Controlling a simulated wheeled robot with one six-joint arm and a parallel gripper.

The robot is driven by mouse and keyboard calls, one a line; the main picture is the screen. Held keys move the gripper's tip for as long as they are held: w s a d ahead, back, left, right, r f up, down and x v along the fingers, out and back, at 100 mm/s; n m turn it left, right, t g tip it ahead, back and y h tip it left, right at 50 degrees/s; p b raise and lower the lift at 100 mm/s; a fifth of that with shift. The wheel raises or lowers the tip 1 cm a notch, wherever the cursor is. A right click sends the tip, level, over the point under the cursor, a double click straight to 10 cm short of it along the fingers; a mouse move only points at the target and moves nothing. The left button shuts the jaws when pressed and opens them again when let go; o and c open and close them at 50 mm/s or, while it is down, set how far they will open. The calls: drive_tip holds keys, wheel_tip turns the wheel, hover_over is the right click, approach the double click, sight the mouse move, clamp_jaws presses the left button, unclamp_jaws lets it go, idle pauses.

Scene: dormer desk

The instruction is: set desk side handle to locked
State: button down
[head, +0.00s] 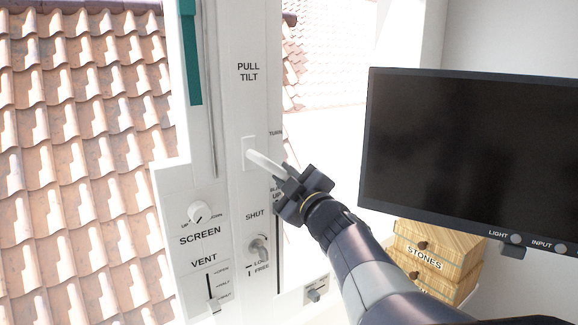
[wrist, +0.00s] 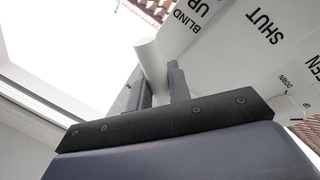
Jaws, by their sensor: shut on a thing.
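The white lever handle (head: 268,162) sits on a plate on the white window frame. It points right and slightly down, between the "TURN" label to its right and the "SHUT" label below. "PULL TILT" is printed above it. My gripper (head: 289,179) is shut on the lever's outer end. In the wrist view the round white handle (wrist: 149,58) stands between the two fingers of my gripper (wrist: 162,88). Below "SHUT" is a small grey knob (head: 258,246) with "LOCK" and "FREE" marks; "LOCK" is partly readable. My gripper is apart from this knob.
The dark monitor (head: 465,150) stands close to the right of my arm. Wooden drawers (head: 425,258) marked "STONES" stand under it. The screen knob (head: 199,212) and vent slider (head: 214,304) are at lower left on the frame. Roof tiles show outside.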

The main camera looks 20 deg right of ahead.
drive_tip(key=a+m, duration=0.1)
drive_tip(key=m, duration=0.1)
drive_tip(key=a+f+m+p, duration=0.1)
drive_tip(key=m, duration=0.1)
drive_tip(key=a+f+m+g+h, duration=0.1)
drive_tip(key=m, duration=0.1)
drive_tip(key=shift+s+a+f, duration=0.1)
drive_tip(key=shift+s, duration=0.2)
drive_tip(key=shift+s+a+f+m+g+p, duration=0.2)
drive_tip(key=shift+a+m+p, duration=0.4)
drive_tip(key=shift+m, duration=0.65)
drive_tip(key=shift+s+a+f+m+g+p, duration=0.1)
drive_tip(key=shift+a+f+m+g+p, duration=0.15)
drive_tip(key=shift+a+m, duration=0.85)
drive_tip(key=shift+d, duration=0.2)
drive_tip(key=c, duration=1.4)
unclamp_jaws()
drive_tip(key=shift+r, duration=0.1)
drive_tip(key=shift+o, duration=0.2)
drive_tip(key=shift+s, duration=0.1)
